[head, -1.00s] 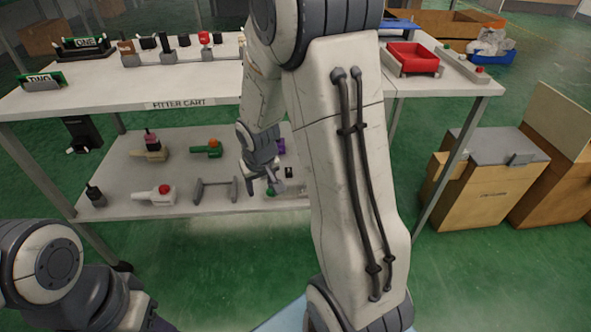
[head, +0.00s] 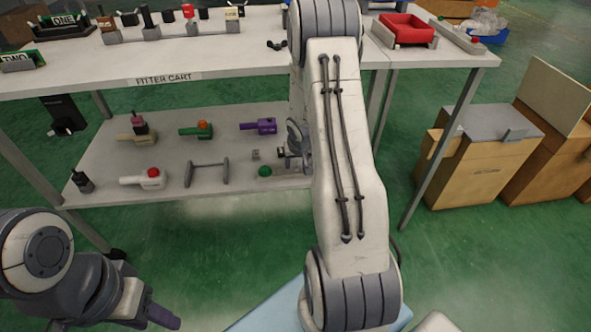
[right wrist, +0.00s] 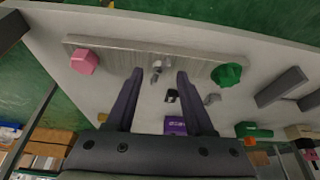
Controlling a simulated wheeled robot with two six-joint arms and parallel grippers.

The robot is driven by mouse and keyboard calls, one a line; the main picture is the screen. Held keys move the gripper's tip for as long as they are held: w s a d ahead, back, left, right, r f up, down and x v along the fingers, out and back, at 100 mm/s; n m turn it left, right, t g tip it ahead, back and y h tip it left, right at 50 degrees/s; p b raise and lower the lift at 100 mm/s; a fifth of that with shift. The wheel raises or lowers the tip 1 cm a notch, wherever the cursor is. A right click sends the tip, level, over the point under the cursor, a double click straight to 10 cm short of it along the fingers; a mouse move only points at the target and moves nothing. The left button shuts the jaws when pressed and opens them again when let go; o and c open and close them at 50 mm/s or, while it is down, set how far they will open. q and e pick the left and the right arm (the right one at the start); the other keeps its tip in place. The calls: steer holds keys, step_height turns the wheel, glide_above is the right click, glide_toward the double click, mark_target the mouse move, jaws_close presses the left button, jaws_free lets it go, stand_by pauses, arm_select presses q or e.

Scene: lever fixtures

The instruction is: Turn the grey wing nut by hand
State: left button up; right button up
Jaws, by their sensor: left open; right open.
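The grey wing nut (right wrist: 156,68) is small and metallic. In the right wrist view it sits mid-length on a grey plate (right wrist: 205,64), between a pink knob and a green knob. My right gripper (right wrist: 159,74) is open and empty, its dark purple fingers pointing at the plate with the wing nut between their tips in the picture. I cannot tell whether they touch it. In the head view my right arm hides the wing nut and most of that gripper. My left gripper (head: 162,317) is low at the bottom left, open, away from the cart.
The green knob (head: 265,171) and pink knob (right wrist: 84,61) flank the nut. A purple fixture (head: 258,127), a grey bar handle (head: 207,172) and a small grey piece (head: 255,154) stand nearby on the lower shelf (head: 225,193). The upper shelf (head: 235,62) lies overhead.

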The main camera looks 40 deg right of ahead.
steer(key=shift+w+d+f, duration=0.1)
steer(key=shift+w+f, duration=0.1)
steer(key=shift+f, duration=0.35)
jaws_close()
